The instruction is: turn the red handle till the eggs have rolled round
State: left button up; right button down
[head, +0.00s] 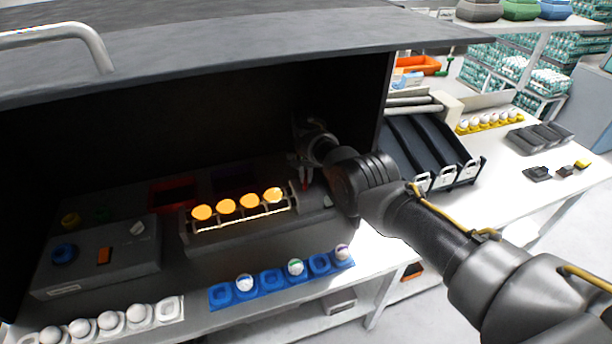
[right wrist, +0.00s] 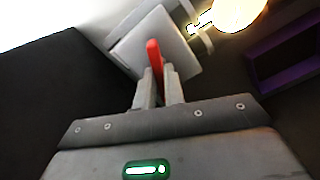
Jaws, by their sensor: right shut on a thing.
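Several glowing orange eggs (head: 227,207) sit in a row on the lit roller rack (head: 240,222) inside the dark hood. The red handle (head: 304,178) is at the right end of the rack. My right gripper (head: 304,170) reaches in from the right and is at the handle. In the right wrist view the red handle (right wrist: 154,56) stands between the two fingers of my right gripper (right wrist: 160,85), which are shut on it. One bright egg (right wrist: 238,10) shows at the top right there. My left gripper is not in view.
A grey control box (head: 98,262) stands at the left under the hood (head: 240,62). A white tray of eggs (head: 170,308) and a blue tray (head: 272,282) lie along the front edge.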

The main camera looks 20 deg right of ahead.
aim_at(306, 177)
jog(key=c, duration=1.5)
grip_release()
jog(key=shift+r, duration=0.3)
notch_tip(306, 177, up, 2)
jog(key=shift+r+p, duration=0.25)
jog(key=shift+p, duration=0.5)
notch_tip(306, 177, up, 8)
jog(key=shift+f+b, duration=0.15)
jog(key=shift+b, duration=0.55)
